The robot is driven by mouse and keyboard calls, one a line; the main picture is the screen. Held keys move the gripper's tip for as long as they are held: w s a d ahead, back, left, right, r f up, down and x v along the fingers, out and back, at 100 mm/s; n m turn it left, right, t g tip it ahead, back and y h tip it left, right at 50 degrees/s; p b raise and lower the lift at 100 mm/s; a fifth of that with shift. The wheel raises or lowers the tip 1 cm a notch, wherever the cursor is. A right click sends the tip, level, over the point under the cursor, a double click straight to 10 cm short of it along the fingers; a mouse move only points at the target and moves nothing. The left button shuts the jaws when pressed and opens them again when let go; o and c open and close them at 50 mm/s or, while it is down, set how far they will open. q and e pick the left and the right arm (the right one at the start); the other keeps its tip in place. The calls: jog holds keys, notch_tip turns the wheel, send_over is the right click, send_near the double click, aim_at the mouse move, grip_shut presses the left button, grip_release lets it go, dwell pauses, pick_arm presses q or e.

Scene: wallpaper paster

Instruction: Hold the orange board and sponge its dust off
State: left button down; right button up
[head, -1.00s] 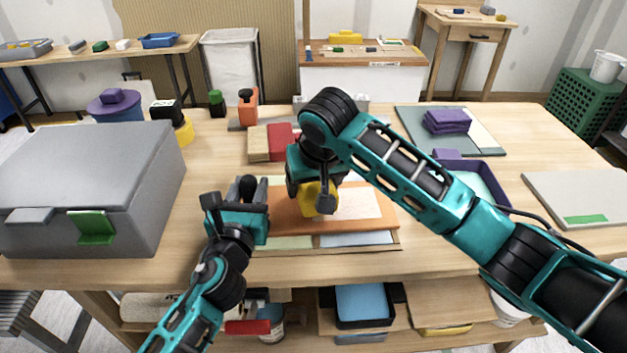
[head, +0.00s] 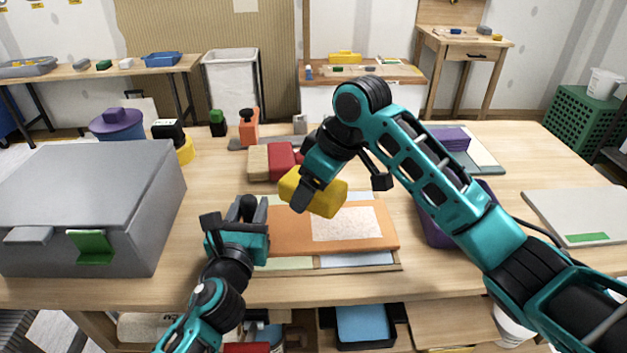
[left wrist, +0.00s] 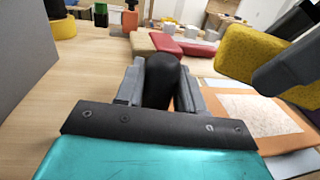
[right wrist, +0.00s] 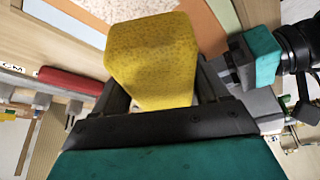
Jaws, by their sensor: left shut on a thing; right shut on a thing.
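The orange board (head: 285,240) lies flat on the table, over a frame with pale green and blue panels. A pale speckled dust patch (head: 345,223) covers its right middle part. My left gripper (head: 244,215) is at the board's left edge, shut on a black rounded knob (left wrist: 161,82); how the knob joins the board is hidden. My right gripper (head: 308,190) is shut on a yellow sponge (head: 325,198). The sponge is tilted and appears raised above the board's far left part, apart from the patch. It fills the middle of the right wrist view (right wrist: 152,60).
A grey box (head: 85,200) with a green latch stands at the left. Red (head: 281,160) and tan blocks lie behind the board. A purple tray (head: 432,222) stands to the right, partly behind my right arm. A light grey panel (head: 575,210) lies far right.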

aim_at(309, 223)
pick_arm(q)
jog(key=shift+f, duration=0.35)
pick_arm(e)
notch_tip(309, 223, down, 6)
jog(key=shift+f, duration=0.1)
jog(key=d, duration=1.2)
jog(key=shift+w+d+f, duration=0.1)
jog(key=shift+f, duration=0.1)
jog(key=a, duration=1.1)
jog(key=shift+a, duration=0.4)
jog(key=r, duration=0.8)
jog(key=shift+a, duration=0.2)
jog(key=shift+r, duration=0.15)
jog(key=o, duration=0.6)
jog(key=c, duration=0.6)
pick_arm(q)
jog(key=c, duration=1.1)
grip_release()
jog(key=o, duration=0.5)
jog(key=shift+r, duration=0.2)
